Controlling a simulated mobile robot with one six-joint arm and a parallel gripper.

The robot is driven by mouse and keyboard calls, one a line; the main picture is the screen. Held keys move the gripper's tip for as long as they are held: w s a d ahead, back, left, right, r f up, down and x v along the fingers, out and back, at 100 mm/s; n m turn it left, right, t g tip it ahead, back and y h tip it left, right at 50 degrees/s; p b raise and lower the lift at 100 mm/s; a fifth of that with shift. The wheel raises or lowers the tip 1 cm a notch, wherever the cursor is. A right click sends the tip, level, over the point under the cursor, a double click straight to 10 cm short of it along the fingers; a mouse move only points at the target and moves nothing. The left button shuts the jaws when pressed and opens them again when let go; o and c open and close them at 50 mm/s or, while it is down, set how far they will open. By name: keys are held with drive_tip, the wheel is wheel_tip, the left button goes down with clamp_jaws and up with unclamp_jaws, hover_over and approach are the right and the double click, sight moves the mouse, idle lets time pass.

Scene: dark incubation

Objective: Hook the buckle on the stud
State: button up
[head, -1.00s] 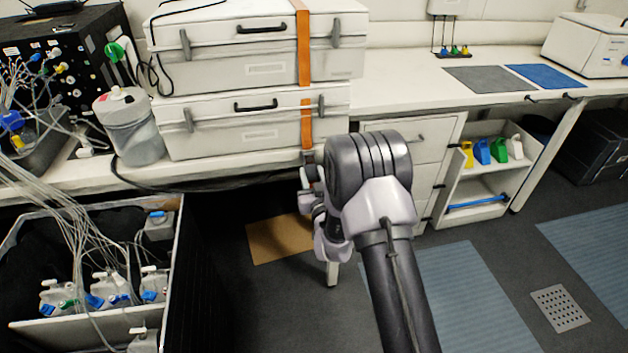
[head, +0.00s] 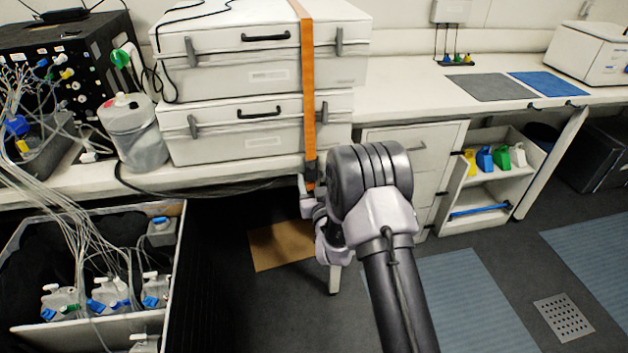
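An orange strap (head: 308,85) runs straight down the front of two stacked white cases (head: 225,72). Its lower end passes below the bench edge to my gripper (head: 308,195). The buckle at the strap's end is too small and too covered to make out clearly. My gripper is in front of the bench edge, below the lower case, and appears shut on the strap's end. Its fingers are small and partly hidden by my wrist. I cannot make out the stud; it may be hidden behind my arm or the bench edge.
The cases stand on a white bench (head: 400,95). A jug (head: 135,135) and a black device (head: 75,75) are left of them. A bin (head: 95,328) with tubed bottles is at lower left. A drawer unit (head: 410,150) is right of my wrist. Floor at right is mostly clear.

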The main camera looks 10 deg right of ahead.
drive_tip(key=s, duration=1.7)
drive_tip(key=w+d+r+m+g+h+p, duration=0.1)
drive_tip(key=w+d+r+m+g+h, duration=0.15)
drive_tip(key=d+r+m, duration=0.4)
drive_tip(key=s+a+r+g, duration=0.3)
drive_tip(key=s+r, duration=0.1)
drive_tip(key=r, duration=0.3)
drive_tip(key=s+a+r+g+y, duration=0.1)
drive_tip(key=s+a+g, duration=0.1)
drive_tip(key=s, duration=0.6)
drive_tip(key=s+a+r+n+g+y, duration=0.1)
drive_tip(key=s+a+r+g+y, duration=0.1)
drive_tip(key=s, duration=0.7)
drive_tip(key=s+a+r+n+g+y, duration=0.1)
drive_tip(key=s+a+r+g, duration=0.1)
drive_tip(key=s, duration=0.6)
drive_tip(key=shift+s+a+r, duration=0.2)
drive_tip(key=shift+a, duration=0.5)
